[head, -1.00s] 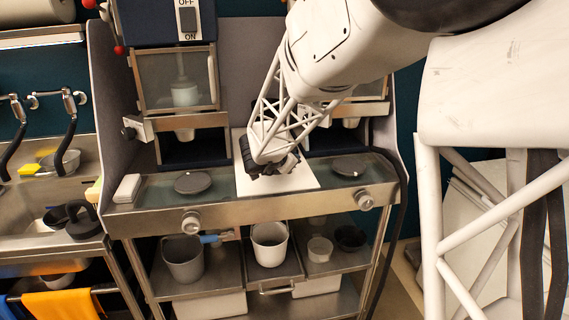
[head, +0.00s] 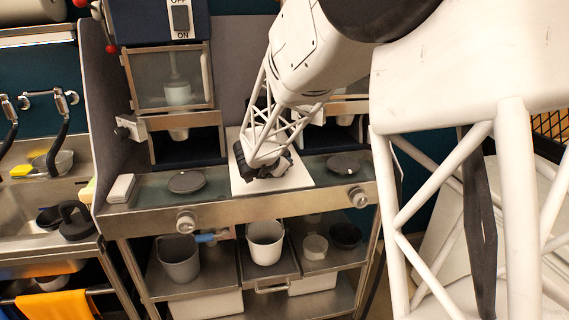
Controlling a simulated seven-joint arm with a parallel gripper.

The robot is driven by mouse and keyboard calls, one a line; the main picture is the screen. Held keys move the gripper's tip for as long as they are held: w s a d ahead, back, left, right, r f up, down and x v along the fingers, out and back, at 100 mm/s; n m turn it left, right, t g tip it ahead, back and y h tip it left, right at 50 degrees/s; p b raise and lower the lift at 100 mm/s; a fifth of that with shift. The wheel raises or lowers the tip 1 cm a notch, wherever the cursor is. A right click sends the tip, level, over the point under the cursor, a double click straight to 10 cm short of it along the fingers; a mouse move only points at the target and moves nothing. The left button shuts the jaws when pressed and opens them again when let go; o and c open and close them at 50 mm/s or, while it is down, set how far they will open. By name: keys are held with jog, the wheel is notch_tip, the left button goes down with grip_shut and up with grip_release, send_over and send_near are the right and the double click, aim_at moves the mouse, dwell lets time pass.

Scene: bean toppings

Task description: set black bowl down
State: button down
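My gripper (head: 268,167) is over the white board (head: 298,179) in the middle of the steel counter. Its dark fingers point down, close to the board. The fingers are small and bunched in this view, so I cannot tell whether they are open or shut, or whether a dark bowl is between them. A small black bowl (head: 346,235) stands on the shelf under the counter, at the right. I cannot tell whether it is the task's bowl.
Round dark discs lie on the counter left (head: 187,181) and right (head: 343,164) of the board. A white box (head: 121,188) is at the left end. The shelf holds a grey bin (head: 179,261), a white bin (head: 265,243) and a small white cup (head: 314,246). Machines stand behind the board.

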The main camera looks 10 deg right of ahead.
jog(key=shift+f, duration=0.3)
jog(key=shift+f, duration=0.1)
jog(key=c, duration=1.2)
grip_release()
jog(key=shift+c, duration=0.2)
jog(key=shift+s+a, duration=0.1)
jog(key=v, duration=1.2)
jog(key=shift+r, duration=0.25)
